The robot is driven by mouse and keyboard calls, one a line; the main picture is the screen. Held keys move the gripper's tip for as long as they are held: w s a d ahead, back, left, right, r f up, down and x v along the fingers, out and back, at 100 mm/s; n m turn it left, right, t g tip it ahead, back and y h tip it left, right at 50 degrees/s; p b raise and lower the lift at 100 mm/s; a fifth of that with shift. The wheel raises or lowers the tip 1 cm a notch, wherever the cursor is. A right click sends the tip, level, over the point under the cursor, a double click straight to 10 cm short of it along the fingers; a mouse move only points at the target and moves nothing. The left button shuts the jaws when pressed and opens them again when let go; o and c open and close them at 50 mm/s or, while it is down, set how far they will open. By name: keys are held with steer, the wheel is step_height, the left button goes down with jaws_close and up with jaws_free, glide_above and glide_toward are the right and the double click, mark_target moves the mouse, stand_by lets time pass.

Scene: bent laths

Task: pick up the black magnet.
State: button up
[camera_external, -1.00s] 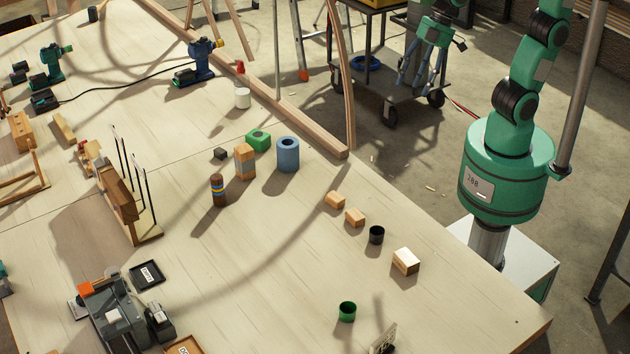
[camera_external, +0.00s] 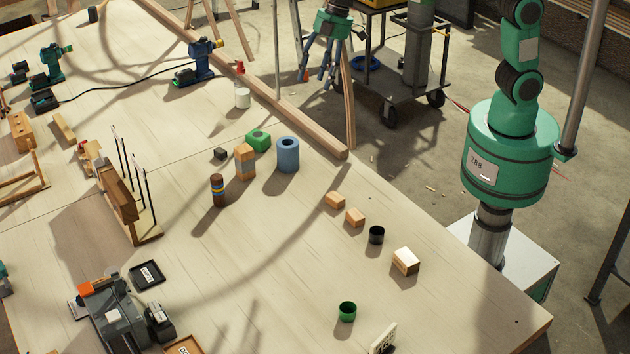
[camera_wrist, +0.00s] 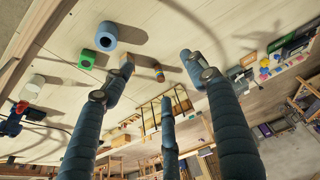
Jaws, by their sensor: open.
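A small black block (camera_external: 220,153), which looks like the magnet, lies on the table left of a green block (camera_external: 258,140) in the external view. In the wrist view I cannot make it out; a finger may hide it. My gripper (camera_external: 320,76) is open and empty, high up and beyond the table's far edge strip, up and to the right of the black block. Its blue fingers are spread in the wrist view (camera_wrist: 160,82), with the table behind them.
Beside the black block stand a wooden block (camera_external: 245,162), a blue ring cylinder (camera_external: 288,155) and a striped cylinder (camera_external: 218,190). A white container (camera_external: 243,98) stands farther back. A black cup-like cylinder (camera_external: 376,235) is nearer the right edge.

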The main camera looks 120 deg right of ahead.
steer(key=w+d+f+p, duration=0.3)
steer(key=w+d+f, duration=0.2)
steer(key=d, duration=0.4)
steer(key=w+d+f+p, duration=0.35)
steer(key=w+d, duration=0.25)
steer(key=d, duration=0.3)
steer(key=w+d+f+p, duration=0.1)
steer(key=d+f+p, duration=0.4)
steer(key=d+f, duration=1)
steer(key=shift+w+d+f+n+g+y, duration=0.3)
steer(key=shift+d+f+n, duration=0.1)
steer(key=shift+d, duration=0.2)
glide_above(220, 150)
steer(key=s, duration=0.2)
steer(key=shift+f+p, duration=0.4)
steer(key=shift+f, duration=3.65)
steer(key=shift+f, duration=0.15)
steer(key=shift+p+x, duration=0.5)
steer(key=shift+x, duration=2)
steer(key=shift+w+d, duration=0.1)
